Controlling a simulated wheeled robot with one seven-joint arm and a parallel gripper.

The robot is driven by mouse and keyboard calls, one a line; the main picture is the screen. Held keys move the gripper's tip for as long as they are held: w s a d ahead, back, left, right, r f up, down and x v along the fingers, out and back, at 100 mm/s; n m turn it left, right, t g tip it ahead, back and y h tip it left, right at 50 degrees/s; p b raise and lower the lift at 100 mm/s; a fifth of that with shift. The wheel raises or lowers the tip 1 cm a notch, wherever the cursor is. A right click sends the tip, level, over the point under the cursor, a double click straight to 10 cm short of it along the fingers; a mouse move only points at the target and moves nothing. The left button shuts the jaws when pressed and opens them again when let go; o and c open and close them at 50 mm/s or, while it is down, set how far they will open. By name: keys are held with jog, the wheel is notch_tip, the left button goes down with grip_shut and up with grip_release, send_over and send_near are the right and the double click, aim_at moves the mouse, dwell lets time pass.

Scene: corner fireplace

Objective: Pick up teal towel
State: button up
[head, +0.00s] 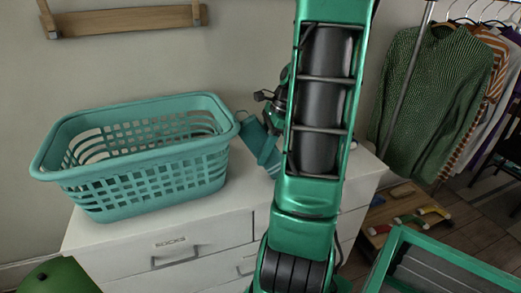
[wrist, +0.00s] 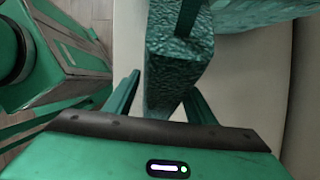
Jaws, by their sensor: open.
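The teal towel (wrist: 178,60) has a rough, crinkled surface and fills the space ahead of my gripper in the wrist view. My gripper (wrist: 160,88) is open, with one finger on each side of the towel's near end. I cannot tell whether the fingers touch it. In the head view a teal piece that looks like the towel (head: 255,136) is on the white dresser, just right of the basket. My arm hides part of it, and most of my gripper is hidden there too.
A teal laundry basket (head: 150,185) stands on the white dresser (head: 205,225), close left of the towel. Clothes (head: 425,95) hang on a rack at the right. A wooden rail (head: 125,20) is on the wall. A teal-framed box (head: 440,265) is at lower right.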

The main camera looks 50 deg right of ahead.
jog(key=shift+w+a+f, duration=0.1)
jog(key=shift+a+f, duration=0.05)
jog(key=shift+f, duration=0.3)
grip_shut()
jog(key=shift+r, duration=0.1)
